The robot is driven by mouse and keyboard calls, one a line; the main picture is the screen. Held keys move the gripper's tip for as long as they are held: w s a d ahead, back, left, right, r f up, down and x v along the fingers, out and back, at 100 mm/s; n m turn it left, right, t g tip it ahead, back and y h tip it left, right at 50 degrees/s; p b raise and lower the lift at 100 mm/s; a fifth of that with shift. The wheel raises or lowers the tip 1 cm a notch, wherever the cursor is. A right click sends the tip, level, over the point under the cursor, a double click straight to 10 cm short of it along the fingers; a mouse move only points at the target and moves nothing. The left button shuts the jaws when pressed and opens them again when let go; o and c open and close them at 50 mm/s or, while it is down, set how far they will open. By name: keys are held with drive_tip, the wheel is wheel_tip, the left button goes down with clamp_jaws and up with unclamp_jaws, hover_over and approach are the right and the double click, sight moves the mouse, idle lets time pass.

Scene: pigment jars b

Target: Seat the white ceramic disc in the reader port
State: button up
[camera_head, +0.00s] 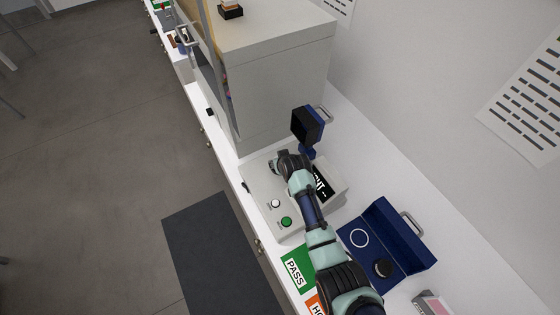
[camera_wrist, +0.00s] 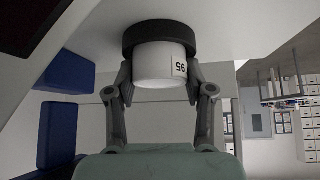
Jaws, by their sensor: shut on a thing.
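The white ceramic disc (camera_wrist: 163,68) is a short white cylinder marked with dark digits that appear upside down in the wrist view. My gripper (camera_wrist: 160,80) is shut on its sides with a finger at each side. The disc's far end meets a thick dark ring (camera_wrist: 160,33) on a pale surface, apparently the reader port. I cannot tell how deep it sits in the ring. In the head view my gripper (camera_head: 281,163) is over the far part of the grey reader (camera_head: 258,187), hiding the disc and port there.
The reader has a white button (camera_head: 275,203), a green button (camera_head: 286,222) and a dark display (camera_head: 322,184). A blue-black square panel (camera_head: 307,125) stands behind it. An open blue case (camera_head: 400,232), a green PASS card (camera_head: 297,272) and a grey cabinet (camera_head: 280,90) are nearby.

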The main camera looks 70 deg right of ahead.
drive_tip(key=o, duration=1.3)
drive_tip(key=shift+o, duration=0.2)
drive_tip(key=v, duration=1.2)
drive_tip(key=shift+s, duration=0.1)
